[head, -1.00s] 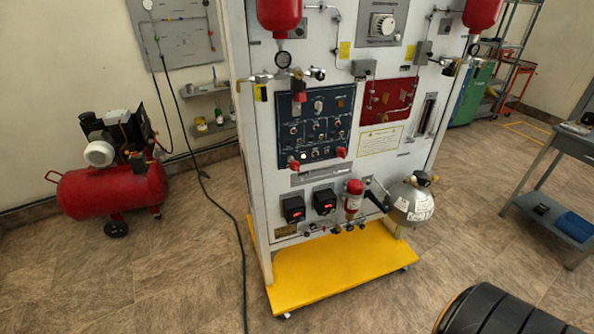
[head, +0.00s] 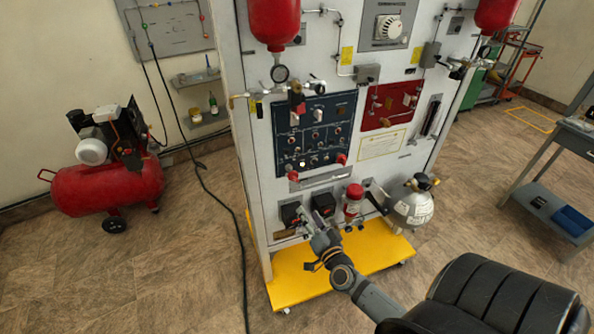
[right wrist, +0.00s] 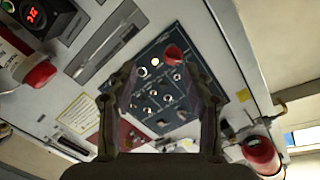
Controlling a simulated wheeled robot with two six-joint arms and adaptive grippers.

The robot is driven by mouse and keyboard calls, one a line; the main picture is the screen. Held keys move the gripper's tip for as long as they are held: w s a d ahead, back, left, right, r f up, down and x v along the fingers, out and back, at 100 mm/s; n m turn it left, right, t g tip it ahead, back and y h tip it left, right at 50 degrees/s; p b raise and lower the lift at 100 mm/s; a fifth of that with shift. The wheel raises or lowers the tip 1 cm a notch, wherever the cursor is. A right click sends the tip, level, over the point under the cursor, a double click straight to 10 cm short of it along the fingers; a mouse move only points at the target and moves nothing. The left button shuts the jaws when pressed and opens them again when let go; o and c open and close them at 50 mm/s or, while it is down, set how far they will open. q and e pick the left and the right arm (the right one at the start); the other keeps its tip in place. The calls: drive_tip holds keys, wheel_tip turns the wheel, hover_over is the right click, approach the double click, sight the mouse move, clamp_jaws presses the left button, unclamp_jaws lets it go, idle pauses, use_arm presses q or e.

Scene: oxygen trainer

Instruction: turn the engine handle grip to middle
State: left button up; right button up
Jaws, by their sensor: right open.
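No label readable here marks out the engine handle grip. Handle-like parts in the head view are two red knobs (head: 293,175) at the lower corners of the blue panel (head: 333,110) and a black lever (head: 377,201) beside the silver sphere. My right gripper (head: 306,216) is in front of the panel's lower left, near the black boxes, apparently touching nothing. In the right wrist view its fingers (right wrist: 160,72) are apart and empty, with the blue panel (right wrist: 160,110) and a red knob (right wrist: 173,54) behind them. My left gripper is out of view.
The white trainer stands on a yellow base (head: 375,255). A silver sphere (head: 412,208) and a red cylinder (head: 352,203) sit low on its front. A red compressor (head: 110,185) is at left, with a cable (head: 205,190) on the floor. A grey table (head: 570,140) is at right.

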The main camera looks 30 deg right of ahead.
sight(296, 181)
drive_tip(key=shift+m+h, duration=0.4)
drive_tip(key=shift+m, duration=0.2)
drive_tip(key=w+d+r, duration=0.1)
drive_tip(key=w, duration=0.2)
drive_tip(key=w+r, duration=0.1)
drive_tip(key=w, duration=0.3)
drive_tip(key=w+d+r, duration=0.1)
drive_tip(key=w, duration=0.2)
drive_tip(key=shift+w+d+r, duration=0.3)
drive_tip(key=shift+w+r, duration=0.05)
drive_tip(key=shift+w, duration=0.05)
clamp_jaws()
